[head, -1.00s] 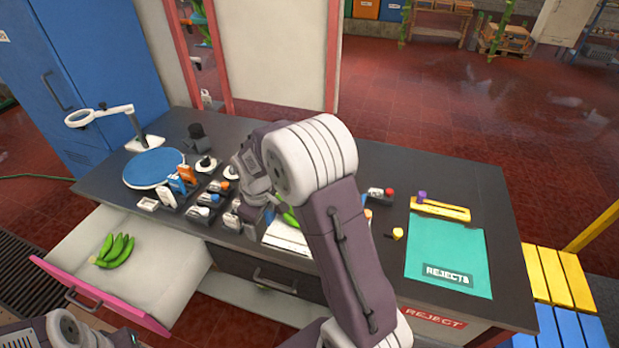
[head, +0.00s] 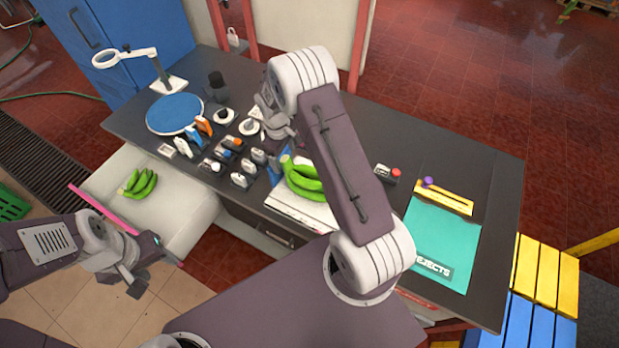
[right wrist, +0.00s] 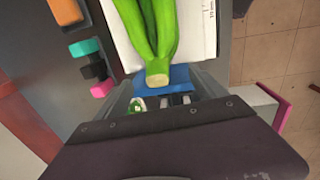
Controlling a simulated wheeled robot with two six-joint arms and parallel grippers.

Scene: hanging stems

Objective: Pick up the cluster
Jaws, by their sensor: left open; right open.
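One green banana cluster (head: 305,180) lies on a white scale-like plate (head: 300,208) on the bench. In the right wrist view its cut stem (right wrist: 158,73) points toward my right gripper. My left gripper (head: 136,280) is open and empty, in front of the drawer.
Several small coloured devices (head: 230,145) crowd the bench left of the plate. A round blue disc (head: 174,114) and a ring lamp (head: 125,57) stand further left. A teal REJECTS mat (head: 440,240) lies at right.

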